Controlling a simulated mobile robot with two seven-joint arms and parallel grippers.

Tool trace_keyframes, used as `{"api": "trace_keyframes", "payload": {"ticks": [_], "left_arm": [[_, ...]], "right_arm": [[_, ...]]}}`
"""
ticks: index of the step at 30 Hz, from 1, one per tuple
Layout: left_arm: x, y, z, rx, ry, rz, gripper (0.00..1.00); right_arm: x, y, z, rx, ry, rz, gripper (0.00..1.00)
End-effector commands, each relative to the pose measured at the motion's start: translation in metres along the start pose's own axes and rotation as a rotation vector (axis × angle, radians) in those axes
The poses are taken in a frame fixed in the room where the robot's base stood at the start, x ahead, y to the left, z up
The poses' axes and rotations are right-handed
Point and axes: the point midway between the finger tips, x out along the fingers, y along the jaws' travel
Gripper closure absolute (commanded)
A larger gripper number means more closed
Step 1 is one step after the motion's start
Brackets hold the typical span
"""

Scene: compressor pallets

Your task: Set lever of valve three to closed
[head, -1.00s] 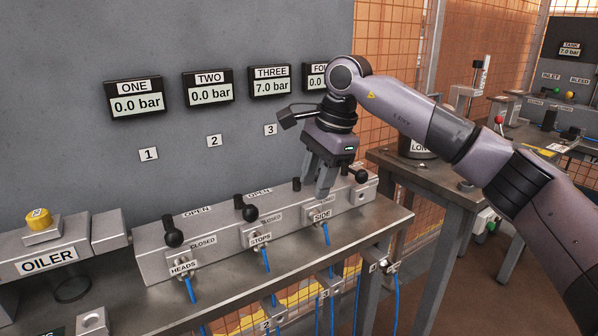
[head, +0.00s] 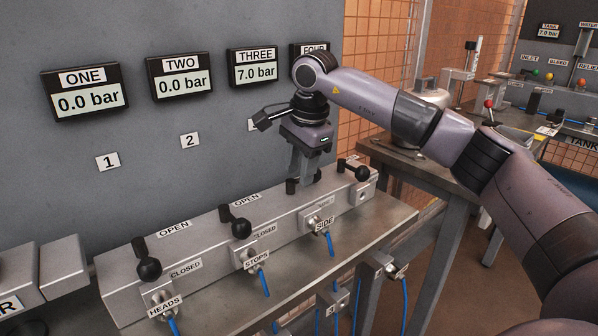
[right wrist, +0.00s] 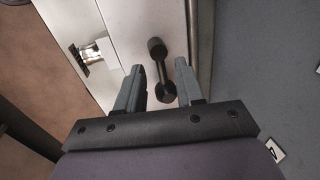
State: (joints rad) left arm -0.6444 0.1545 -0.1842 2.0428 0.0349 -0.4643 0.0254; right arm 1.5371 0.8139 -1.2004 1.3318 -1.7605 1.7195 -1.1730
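Valve three's black lever (head: 292,186) sits on the long grey valve block, behind the port labelled SIDE (head: 324,223). It is partly hidden by my right gripper (head: 303,180), which points down over it. In the right wrist view the lever (right wrist: 161,68) runs roughly lengthwise along the block. My right gripper (right wrist: 160,78) is open there, one finger on each side of the lever's near end; I cannot tell whether either touches it. The gauge marked THREE (head: 254,68) reads 7.0 bar. My left gripper is not in view.
Black ball levers of the HEADS (head: 149,269) and STOPS (head: 241,228) valves stand to the left. The fourth valve's lever (head: 360,173) is close on the right. Gauges ONE (head: 85,93) and TWO (head: 180,78) read 0.0 bar. Blue hoses hang in front.

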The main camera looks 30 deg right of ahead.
Motion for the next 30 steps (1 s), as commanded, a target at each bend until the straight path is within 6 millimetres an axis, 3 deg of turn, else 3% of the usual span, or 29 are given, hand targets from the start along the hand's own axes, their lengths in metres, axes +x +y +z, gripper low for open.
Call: {"api": "trace_keyframes", "payload": {"ticks": [11,14,15,30], "left_arm": [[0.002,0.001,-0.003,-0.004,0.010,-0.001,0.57],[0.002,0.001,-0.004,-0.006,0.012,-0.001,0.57],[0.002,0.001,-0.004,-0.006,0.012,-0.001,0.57],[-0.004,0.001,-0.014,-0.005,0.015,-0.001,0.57]], "right_arm": [[0.009,0.000,0.000,0.000,0.000,0.001,0.63],[0.009,0.000,0.000,0.000,-0.001,0.001,0.96],[0.008,0.000,0.000,0.000,-0.001,0.001,1.00],[0.009,-0.008,0.000,0.036,0.007,0.004,1.00]]}}
